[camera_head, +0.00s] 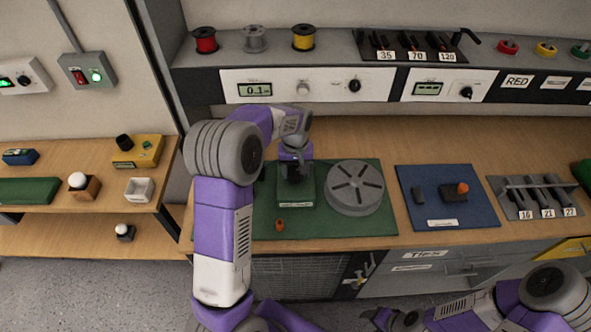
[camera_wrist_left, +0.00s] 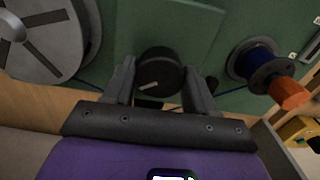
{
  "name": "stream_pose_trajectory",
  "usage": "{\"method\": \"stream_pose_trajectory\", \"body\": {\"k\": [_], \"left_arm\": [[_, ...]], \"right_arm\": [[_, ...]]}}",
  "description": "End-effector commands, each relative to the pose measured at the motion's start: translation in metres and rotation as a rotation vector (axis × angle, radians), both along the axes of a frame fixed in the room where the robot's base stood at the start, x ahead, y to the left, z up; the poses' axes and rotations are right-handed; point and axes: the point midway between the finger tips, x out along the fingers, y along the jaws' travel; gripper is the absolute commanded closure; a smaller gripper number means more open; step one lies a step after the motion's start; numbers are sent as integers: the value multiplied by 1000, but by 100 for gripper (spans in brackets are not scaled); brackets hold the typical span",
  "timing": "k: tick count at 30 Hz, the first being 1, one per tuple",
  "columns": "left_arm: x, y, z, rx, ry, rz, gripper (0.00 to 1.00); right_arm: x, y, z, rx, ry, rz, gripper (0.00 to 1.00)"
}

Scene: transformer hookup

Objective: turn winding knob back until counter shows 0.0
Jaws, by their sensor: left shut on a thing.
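The counter (camera_head: 255,90) on the white panel under the shelf reads what looks like 0.1. The winding knob (camera_wrist_left: 160,72) is a round black knob with a white pointer line, seen in the left wrist view. My left gripper (camera_wrist_left: 160,88) is shut on it, one finger on each side. In the head view my left gripper (camera_head: 293,172) is over the green winder block (camera_head: 296,195), and hides the knob.
A grey slotted disc (camera_head: 354,188) stands right of the winder on the green mat (camera_head: 335,226). A small orange piece (camera_head: 280,225) lies at the front. A blue mat (camera_head: 452,212) and a tool rack (camera_head: 545,205) are further right. Spools stand on the shelf above.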

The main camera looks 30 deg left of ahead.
Motion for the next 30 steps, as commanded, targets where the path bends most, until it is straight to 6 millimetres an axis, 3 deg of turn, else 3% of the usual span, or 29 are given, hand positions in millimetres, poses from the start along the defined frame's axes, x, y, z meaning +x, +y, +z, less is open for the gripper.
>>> {"method": "stream_pose_trajectory", "body": {"k": [5, 6, 11, 20, 30], "left_arm": [[0, 0, 0, 1, -1, -1, 74], [0, 0, 0, 1, -1, -1, 41], [0, 0, 0, 1, -1, -1, 18], [0, 0, 3, 1, -1, -1, 18], [1, 0, 55, 0, -4, -1, 18]], "right_arm": [[0, 0, 0, 0, 0, 0, 42], [0, 0, 0, 0, 0, 0, 42], [0, 0, 0, 0, 0, 0, 42], [0, 0, 1, 0, 0, 0, 42], [0, 0, 11, 0, 0, 0, 42]]}}
